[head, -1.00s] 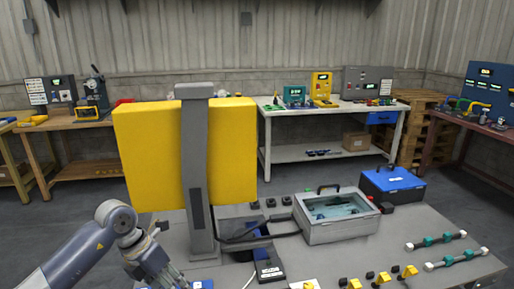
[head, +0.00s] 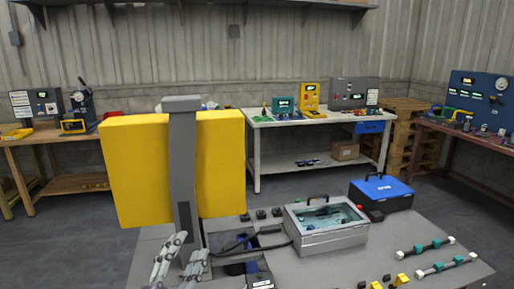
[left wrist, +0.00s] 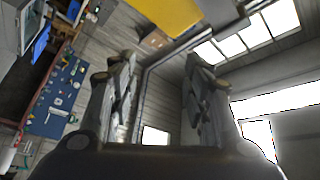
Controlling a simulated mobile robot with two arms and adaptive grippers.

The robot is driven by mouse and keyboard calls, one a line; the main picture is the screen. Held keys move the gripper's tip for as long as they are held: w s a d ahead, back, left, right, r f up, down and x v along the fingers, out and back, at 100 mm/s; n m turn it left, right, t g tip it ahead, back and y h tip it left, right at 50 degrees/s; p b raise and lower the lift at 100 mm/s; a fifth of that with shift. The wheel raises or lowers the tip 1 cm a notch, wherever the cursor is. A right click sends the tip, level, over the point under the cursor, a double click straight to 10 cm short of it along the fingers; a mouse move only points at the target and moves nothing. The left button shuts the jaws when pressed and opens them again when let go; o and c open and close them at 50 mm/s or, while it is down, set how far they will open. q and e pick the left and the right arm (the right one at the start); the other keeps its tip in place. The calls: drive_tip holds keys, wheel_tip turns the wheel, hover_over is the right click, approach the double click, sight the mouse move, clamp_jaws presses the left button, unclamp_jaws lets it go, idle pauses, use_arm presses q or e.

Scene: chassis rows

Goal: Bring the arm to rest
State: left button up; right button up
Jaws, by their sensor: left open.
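My left gripper (head: 180,260) is at the lower left of the head view, in front of the grey post (head: 183,165) with the yellow panel. Its two fingers point up and stand apart, with nothing between them. In the left wrist view the left gripper (left wrist: 160,75) is open and empty, facing the far wall and windows. The rest of the left arm is below the head view's edge. My right gripper is not in view.
The grey table (head: 330,265) holds a silver case (head: 325,236), a blue toolbox (head: 381,194), and rods with teal collars (head: 425,246) at the right. The yellow panel (head: 220,165) stands close behind the left gripper. A white workbench (head: 300,130) is at the back.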

use_arm(q)
drive_tip(key=s+a+f+n+g+y, duration=0.3)
drive_tip(key=s+a+f+n+g, duration=0.15)
drive_tip(key=f, duration=0.45)
drive_tip(key=s+a+f+n+g+y, duration=0.3)
drive_tip(key=s+f+n+g+y, duration=0.15)
drive_tip(key=f, duration=0.45)
drive_tip(key=s+d+f+n+g+h, duration=0.1)
drive_tip(key=s+f+g, duration=0.4)
drive_tip(key=s, duration=0.5)
drive_tip(key=s+d+f+n+g+h, duration=0.1)
drive_tip(key=s+f+g+h, duration=0.15)
drive_tip(key=s+f, duration=0.5)
drive_tip(key=s+f+g, duration=0.1)
drive_tip(key=s+f, duration=0.1)
drive_tip(key=f, duration=1.1)
drive_tip(key=s+f+g, duration=0.1)
drive_tip(key=s+f, duration=0.1)
drive_tip(key=f, duration=1.1)
drive_tip(key=s+a+f, duration=0.2)
drive_tip(key=s+f, duration=1.2)
drive_tip(key=s, duration=0.2)
drive_tip(key=shift+a+f+g+y, duration=0.2)
drive_tip(key=shift+a+g+y, duration=0.15)
drive_tip(key=shift+g+y, duration=0.1)
